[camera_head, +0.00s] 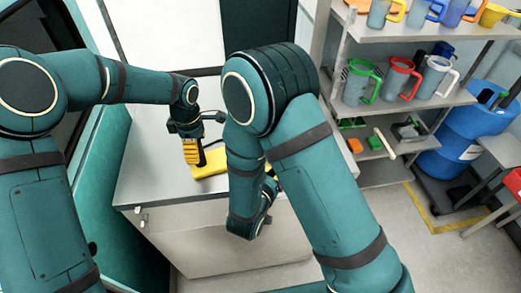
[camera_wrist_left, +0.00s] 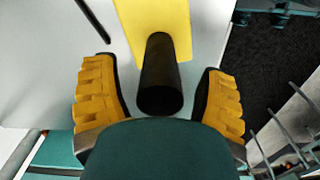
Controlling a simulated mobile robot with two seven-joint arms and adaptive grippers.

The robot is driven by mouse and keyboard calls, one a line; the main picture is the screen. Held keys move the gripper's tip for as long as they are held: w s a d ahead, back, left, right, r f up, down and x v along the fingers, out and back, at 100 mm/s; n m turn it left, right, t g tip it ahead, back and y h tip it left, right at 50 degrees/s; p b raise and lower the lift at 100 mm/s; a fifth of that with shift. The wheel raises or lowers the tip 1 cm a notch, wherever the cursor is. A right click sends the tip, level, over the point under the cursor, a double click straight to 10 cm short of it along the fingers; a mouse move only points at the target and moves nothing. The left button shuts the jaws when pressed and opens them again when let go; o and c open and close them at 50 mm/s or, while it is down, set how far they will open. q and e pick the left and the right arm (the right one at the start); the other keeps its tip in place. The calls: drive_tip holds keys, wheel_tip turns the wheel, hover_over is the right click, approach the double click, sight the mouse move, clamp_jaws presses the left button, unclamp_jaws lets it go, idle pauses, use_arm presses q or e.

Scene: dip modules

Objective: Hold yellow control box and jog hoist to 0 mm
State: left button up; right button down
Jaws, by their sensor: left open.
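The yellow control box (camera_head: 209,164) lies on the pale grey top, partly hidden behind my right arm. In the left wrist view the yellow box (camera_wrist_left: 158,18) is at the top, with a black cylindrical handle (camera_wrist_left: 160,75) extending from it towards my palm. My left gripper (camera_head: 195,158) is at the box's left end. In the wrist view its yellow-padded fingers (camera_wrist_left: 160,90) are apart, one on each side of the handle, with visible gaps. My right arm's forearm hangs folded at centre; its fingers are mostly hidden. No hoist or height reading can be made out.
The grey cabinet top (camera_head: 150,175) is clear left of the box. A shelf rack (camera_head: 385,100) with several coloured mugs stands at the right. A blue barrel (camera_head: 465,135) stands beyond it. The floor at lower right has yellow marking.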

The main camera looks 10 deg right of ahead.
use_arm(q)
drive_tip(key=shift+r+p, duration=0.85)
drive_tip(key=shift+r, duration=1.4)
use_arm(e)
drive_tip(key=shift+r, duration=1)
use_arm(q)
drive_tip(key=shift+r, duration=2.2)
